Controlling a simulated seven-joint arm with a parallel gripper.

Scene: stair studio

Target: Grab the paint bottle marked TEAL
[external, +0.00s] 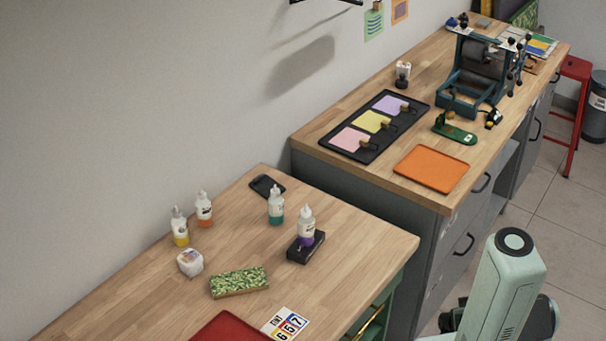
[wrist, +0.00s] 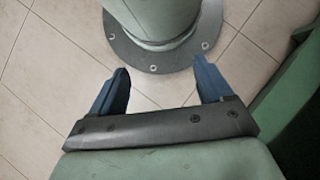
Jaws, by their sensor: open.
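A clear bottle with teal paint (external: 276,206) stands upright on the lower wooden table, between the orange bottle and the purple bottle in the external view. Its label is too small to read. My gripper (wrist: 164,82) shows in the wrist view with its two blue fingers apart and nothing between them. It points down toward the tiled floor and my round base plate, away from the bottles. In the external view my arm is at the lower right, and the gripper fingers cannot be made out there.
A black phone-like object (external: 267,186) lies behind the teal bottle. A higher counter (external: 335,128) rises behind right. A green patterned block (external: 239,282) lies in front.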

